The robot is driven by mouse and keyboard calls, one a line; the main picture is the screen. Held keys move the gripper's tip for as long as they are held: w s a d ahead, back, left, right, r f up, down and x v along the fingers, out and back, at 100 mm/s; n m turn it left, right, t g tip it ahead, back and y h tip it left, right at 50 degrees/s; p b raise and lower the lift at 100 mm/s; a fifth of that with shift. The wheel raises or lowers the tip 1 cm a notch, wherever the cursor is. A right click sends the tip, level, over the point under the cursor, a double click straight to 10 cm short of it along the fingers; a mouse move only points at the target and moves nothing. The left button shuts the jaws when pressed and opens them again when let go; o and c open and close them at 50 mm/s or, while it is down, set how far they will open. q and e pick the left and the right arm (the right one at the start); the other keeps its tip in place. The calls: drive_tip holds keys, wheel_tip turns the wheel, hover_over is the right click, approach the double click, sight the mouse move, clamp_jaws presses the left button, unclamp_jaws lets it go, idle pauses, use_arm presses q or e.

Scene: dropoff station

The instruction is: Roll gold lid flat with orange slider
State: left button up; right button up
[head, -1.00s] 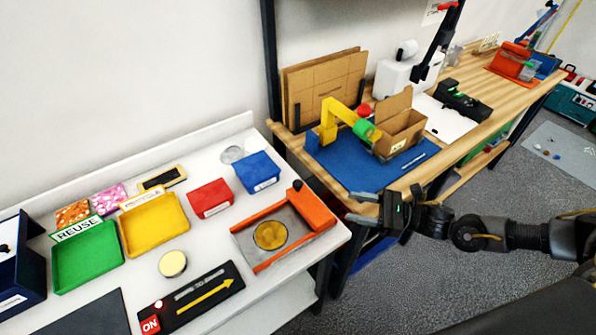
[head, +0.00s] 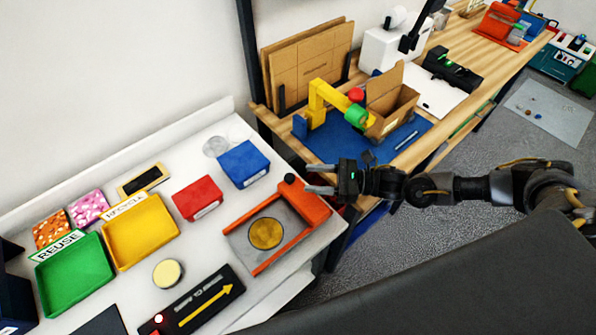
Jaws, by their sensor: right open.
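The gold lid (head: 266,233) lies as a round disc on the grey plate of a frame with orange sides. The orange slider (head: 305,205) is the thick orange bar at the right end of that frame, with a dark knob (head: 291,179) at its far end. My right gripper (head: 308,179) is open and empty, its fingers pointing left, close to the knob and the far end of the slider. Whether a finger touches the knob, I cannot tell. My left gripper is not in view.
A red box (head: 197,198) and a blue box (head: 244,164) stand behind the frame. A yellow tray (head: 141,233), a green tray (head: 75,273) and a black panel with a yellow arrow (head: 200,302) lie to the left. A wooden bench (head: 470,60) with a cardboard box (head: 392,103) stands behind.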

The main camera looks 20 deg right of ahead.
sight(299, 184)
drive_tip(key=p+x, duration=0.1)
drive_tip(key=x, duration=0.2)
drive_tip(key=shift+a+r, duration=0.1)
drive_tip(key=shift+a, duration=0.25)
drive_tip(key=shift+w+a, duration=0.3)
drive_tip(key=shift+a, duration=0.1)
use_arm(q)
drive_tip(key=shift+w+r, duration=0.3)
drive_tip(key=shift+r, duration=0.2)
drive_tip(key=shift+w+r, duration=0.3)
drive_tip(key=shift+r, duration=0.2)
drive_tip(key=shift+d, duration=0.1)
